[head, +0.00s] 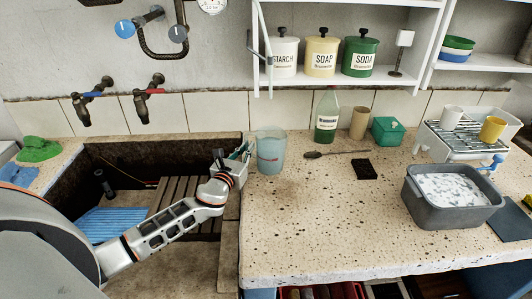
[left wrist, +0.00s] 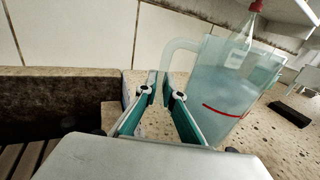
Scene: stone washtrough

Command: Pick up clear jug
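The clear jug (head: 270,152) is a pale bluish see-through vessel standing upright on the speckled stone counter, just right of the trough. In the left wrist view the jug (left wrist: 228,85) has a red line low on its side, and its handle (left wrist: 168,58) points left toward my fingers. My left gripper (head: 241,153) is beside the jug on its handle side. In the left wrist view the left gripper (left wrist: 162,95) has its fingers apart, with the handle's lower part at the gap between the tips. Whether they touch it I cannot tell. My right gripper is not in view.
A green-filled bottle (head: 327,117), a tan cup (head: 359,122) and a teal box (head: 389,130) stand behind and right. A dark spoon (head: 335,154) and black block (head: 364,169) lie nearby. A grey basin (head: 450,196) is farther right. The front counter is clear.

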